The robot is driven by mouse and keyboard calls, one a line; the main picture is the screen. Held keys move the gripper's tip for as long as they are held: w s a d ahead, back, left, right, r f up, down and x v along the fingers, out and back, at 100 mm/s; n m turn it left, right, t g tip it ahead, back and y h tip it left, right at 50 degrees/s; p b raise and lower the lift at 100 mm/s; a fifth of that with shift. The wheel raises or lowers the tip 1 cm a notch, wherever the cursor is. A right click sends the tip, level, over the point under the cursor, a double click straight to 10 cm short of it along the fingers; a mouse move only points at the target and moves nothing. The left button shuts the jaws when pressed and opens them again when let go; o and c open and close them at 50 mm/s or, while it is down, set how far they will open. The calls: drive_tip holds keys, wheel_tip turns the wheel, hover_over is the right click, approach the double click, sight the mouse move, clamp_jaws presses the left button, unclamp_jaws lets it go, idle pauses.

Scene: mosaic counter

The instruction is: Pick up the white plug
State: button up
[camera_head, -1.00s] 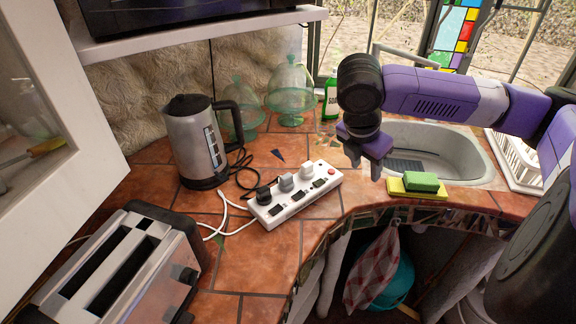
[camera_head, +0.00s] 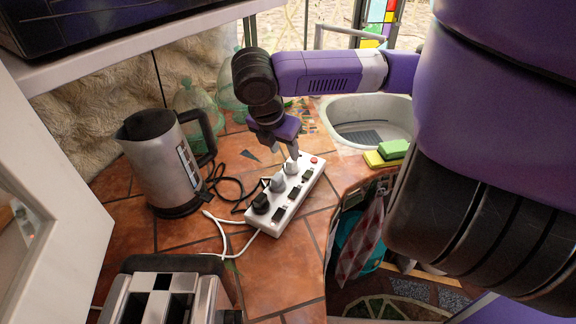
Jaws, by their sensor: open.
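A white power strip (camera_head: 284,205) lies on the tiled counter with three plugs standing in a row in it. The white plug (camera_head: 291,167) is at the far end, beside a red switch. A grey plug (camera_head: 277,183) is in the middle and a black plug (camera_head: 260,204) is at the near end. My gripper (camera_head: 281,151) points down with open jaws at the far end of the strip, just above and behind the white plug in the picture. One finger overlaps the top of the white plug; I cannot tell whether they touch.
A steel kettle (camera_head: 166,165) stands left of the strip, with black and white cords between them. A toaster (camera_head: 170,292) is at the front. A green and yellow sponge (camera_head: 388,153) lies by the sink (camera_head: 368,116). Glass domes stand behind.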

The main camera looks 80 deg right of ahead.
sight(292, 165)
drive_tip(key=shift+s+p+x, duration=0.15)
drive_tip(key=shift+s+x, duration=0.1)
drive_tip(key=shift+x, duration=1.05)
drive_tip(key=shift+s+p+x, duration=0.15)
drive_tip(key=shift+s+x, duration=0.05)
drive_tip(key=shift+x, duration=1.1)
drive_tip(key=shift+d+r, duration=0.1)
clamp_jaws()
